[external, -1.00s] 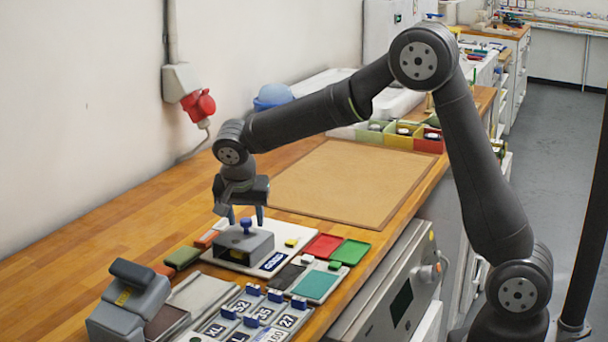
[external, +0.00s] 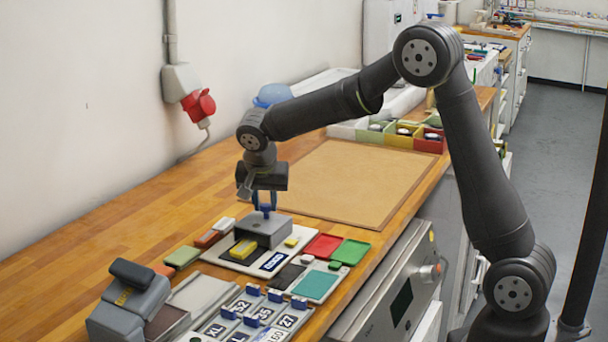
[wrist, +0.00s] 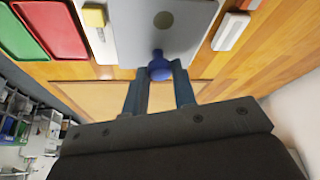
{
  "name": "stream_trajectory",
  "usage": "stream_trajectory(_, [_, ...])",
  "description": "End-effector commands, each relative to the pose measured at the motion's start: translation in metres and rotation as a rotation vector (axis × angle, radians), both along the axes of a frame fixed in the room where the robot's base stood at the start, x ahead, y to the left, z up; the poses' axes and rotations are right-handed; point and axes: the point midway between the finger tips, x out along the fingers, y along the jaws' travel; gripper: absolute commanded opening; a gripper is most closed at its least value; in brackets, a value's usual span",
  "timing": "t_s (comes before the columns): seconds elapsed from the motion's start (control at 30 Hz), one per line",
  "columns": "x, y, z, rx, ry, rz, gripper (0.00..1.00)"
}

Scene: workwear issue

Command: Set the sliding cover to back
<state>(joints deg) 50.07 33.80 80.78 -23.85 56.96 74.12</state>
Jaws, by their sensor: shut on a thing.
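The sliding cover (external: 268,234) is a grey box with a blue knob (external: 266,209) on top, on a white base plate (external: 285,258) in the external view. My gripper (external: 264,202) is above it, its fingers shut on the knob. The wrist view shows the knob (wrist: 159,68) between the two fingers (wrist: 160,78). The cover (wrist: 185,20) shows beyond it. A yellow block (external: 243,249) lies uncovered on the plate to the left of the cover. A smaller yellow piece (external: 291,242) sits at the plate's right.
Red (external: 324,246) and green (external: 350,252) trays lie right of the plate. Number tags (external: 262,312) and a grey device (external: 128,303) stand in front. Small green (external: 183,257) and orange blocks lie on the left. A bare tan mat (external: 350,185) lies behind.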

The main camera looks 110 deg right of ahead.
Motion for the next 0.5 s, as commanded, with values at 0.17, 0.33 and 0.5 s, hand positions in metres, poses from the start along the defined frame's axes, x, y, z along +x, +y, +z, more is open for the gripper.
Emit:
stream_trajectory(0.17, [-0.021,-0.021,0.000,-0.001,0.001,-0.001,0.00])
stream_trajectory(0.33, [-0.025,-0.025,0.000,-0.002,0.001,0.000,0.00])
stream_trajectory(0.5, [-0.026,-0.025,0.001,-0.002,0.002,0.000,0.00])
